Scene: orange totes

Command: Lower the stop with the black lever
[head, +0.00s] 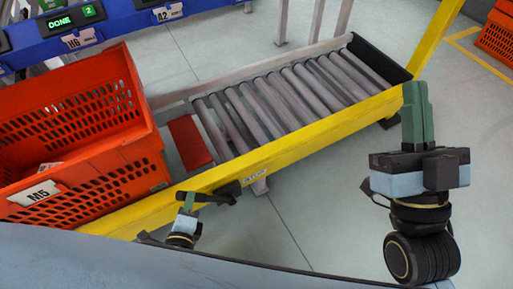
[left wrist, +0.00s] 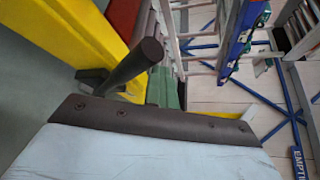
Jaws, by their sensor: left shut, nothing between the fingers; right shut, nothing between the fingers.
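The black lever (head: 228,190) sits on the outer side of the yellow rail, near the STOP label. In the left wrist view the lever (left wrist: 132,66) is a dark round bar slanting up to the right. The red stop plate (head: 190,142) shows between the orange tote and the rollers; its exact height is hard to tell. My left gripper (head: 189,201) is shut and empty, at the lever's left end. In the left wrist view its green fingers (left wrist: 163,87) are beside the lever; contact cannot be told. My right gripper (head: 417,112) is shut and empty, pointing up, far right.
An orange tote (head: 125,150) labelled M5 stands left of the stop. The roller conveyor (head: 290,95) is empty up to its black end plate (head: 380,58). The yellow rail (head: 310,130) runs along its near side. A blue rack beam (head: 120,25) is behind. Floor at right is clear.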

